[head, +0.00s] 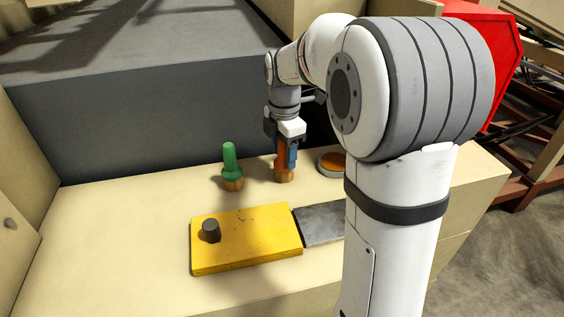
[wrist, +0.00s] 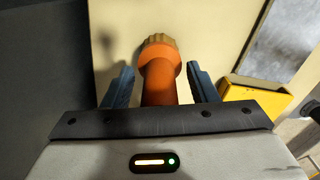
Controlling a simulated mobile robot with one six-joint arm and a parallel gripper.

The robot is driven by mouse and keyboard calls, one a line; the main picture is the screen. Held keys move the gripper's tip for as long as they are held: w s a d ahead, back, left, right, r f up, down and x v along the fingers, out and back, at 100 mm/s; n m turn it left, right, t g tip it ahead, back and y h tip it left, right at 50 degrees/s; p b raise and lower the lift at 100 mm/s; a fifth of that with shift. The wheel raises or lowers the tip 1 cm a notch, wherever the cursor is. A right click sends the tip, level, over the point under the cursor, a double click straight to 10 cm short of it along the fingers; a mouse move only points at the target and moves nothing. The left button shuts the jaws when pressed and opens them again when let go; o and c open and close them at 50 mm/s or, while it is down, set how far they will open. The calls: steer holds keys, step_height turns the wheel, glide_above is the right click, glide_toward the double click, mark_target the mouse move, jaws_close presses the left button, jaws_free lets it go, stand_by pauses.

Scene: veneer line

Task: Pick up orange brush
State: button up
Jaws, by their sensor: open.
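The orange brush (head: 281,163) stands upright on the beige tabletop, bristles down, its upper part hidden by my gripper. In the wrist view the orange brush (wrist: 159,75) shows its handle and tan bristles between the two blue fingers. My gripper (head: 287,155) is over the brush with a finger on either side of the handle. In the wrist view my gripper (wrist: 160,85) is open, with a gap visible between each finger and the handle.
A green brush (head: 230,165) stands to the left. A yellow block (head: 262,236) with a dark knob lies in front, next to a grey metal plate (head: 320,224). A round tin with orange contents (head: 331,164) is to the right. A dark grey wall (head: 150,135) rises behind.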

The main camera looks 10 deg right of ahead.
steer(key=shift+c, duration=0.2)
steer(key=c, duration=1)
step_height(320, 180, up, 10)
steer(key=shift+r, duration=0.1)
steer(key=shift+c, duration=0.2)
